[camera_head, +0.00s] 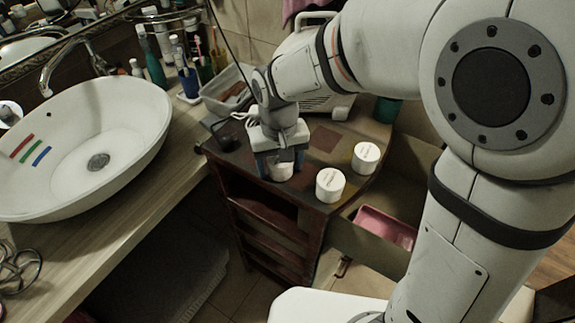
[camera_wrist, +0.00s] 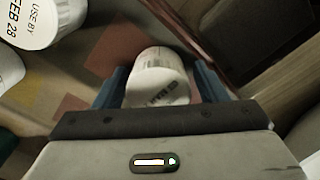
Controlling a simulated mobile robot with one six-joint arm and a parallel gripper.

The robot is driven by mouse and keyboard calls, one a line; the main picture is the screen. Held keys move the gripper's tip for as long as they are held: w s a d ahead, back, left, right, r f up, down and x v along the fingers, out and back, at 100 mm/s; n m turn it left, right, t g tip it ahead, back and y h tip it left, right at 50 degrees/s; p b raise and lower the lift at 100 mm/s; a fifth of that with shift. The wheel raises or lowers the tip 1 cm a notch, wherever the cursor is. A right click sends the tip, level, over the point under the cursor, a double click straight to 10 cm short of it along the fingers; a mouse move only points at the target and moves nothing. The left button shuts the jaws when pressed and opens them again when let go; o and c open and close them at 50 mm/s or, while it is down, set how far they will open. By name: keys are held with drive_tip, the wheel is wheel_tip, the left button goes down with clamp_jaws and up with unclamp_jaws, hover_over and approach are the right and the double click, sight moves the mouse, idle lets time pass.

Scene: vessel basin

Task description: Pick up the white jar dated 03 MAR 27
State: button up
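A white jar (camera_head: 281,172) sits at the front edge of the small dark wooden cabinet, partly hidden under my gripper (camera_head: 279,162). In the wrist view this jar (camera_wrist: 158,72) lies between the two blue fingers of my gripper (camera_wrist: 160,88). A second white jar (camera_head: 330,185) stands just to the right. A third (camera_head: 365,157) stands farther right.
In the wrist view, a neighbouring jar (camera_wrist: 32,22) reads USE BY FEB 28. A grey tray (camera_head: 222,98) and a dark cup (camera_head: 226,137) are behind and left on the cabinet. The basin (camera_head: 130,120) is at left. A pink container (camera_head: 385,228) lies low at right.

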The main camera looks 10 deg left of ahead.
drive_tip(key=c, duration=0.8)
